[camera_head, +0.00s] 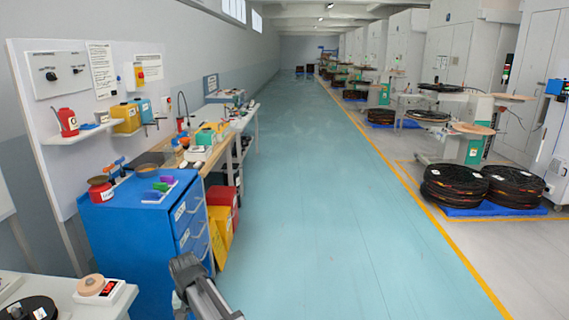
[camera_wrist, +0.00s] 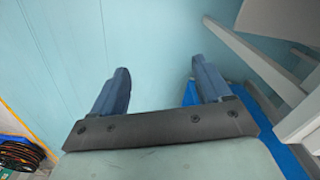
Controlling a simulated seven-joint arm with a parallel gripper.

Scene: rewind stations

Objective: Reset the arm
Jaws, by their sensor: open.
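My arm (camera_head: 200,290) reaches in from the bottom of the head view, beside the blue drawer cabinet. My gripper (camera_wrist: 158,85) shows in the wrist view with its two blue-grey fingers wide apart and nothing between them. It is over the teal floor (camera_wrist: 150,30). In the head view the fingers cannot be made out clearly.
The blue cabinet (camera_head: 192,225) stands left of my arm, with yellow and red bins (camera_head: 220,240) behind it. A white table (camera_head: 70,300) is at the lower left. The teal aisle (camera_head: 340,240) is clear. Black reels (camera_head: 455,185) stand on the right.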

